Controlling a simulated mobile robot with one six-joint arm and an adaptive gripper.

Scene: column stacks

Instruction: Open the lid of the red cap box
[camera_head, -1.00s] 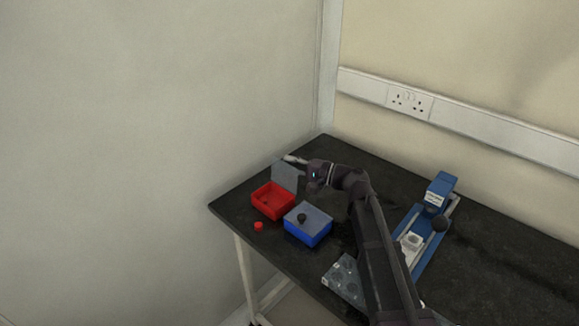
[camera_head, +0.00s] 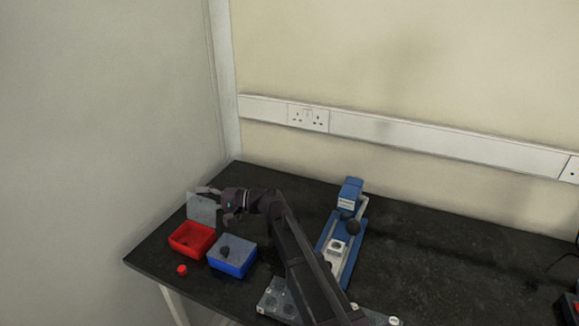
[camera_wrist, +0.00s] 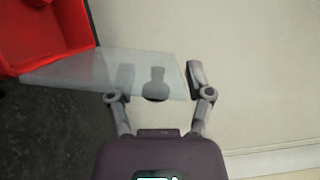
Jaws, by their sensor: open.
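The red box (camera_head: 180,242) stands at the left of the black table. Its grey translucent lid (camera_head: 202,209) is raised and stands roughly upright at the box's back edge, so the inside shows. In the wrist view the red box (camera_wrist: 50,35) is at upper left and the lid (camera_wrist: 80,70) reaches right from it. The lid's dark knob (camera_wrist: 155,85) shows between my fingers. My gripper (camera_wrist: 158,76) is open, its fingers apart on either side of the knob; I cannot tell whether either touches. In the head view my gripper (camera_head: 207,190) is at the lid's top edge.
A blue box (camera_head: 231,264) with a shut grey lid and dark knob stands right of the red box. A small red cap (camera_head: 182,270) lies in front. A blue press-like device (camera_head: 342,240) stands right of my arm. A wall (camera_head: 110,120) is close at left.

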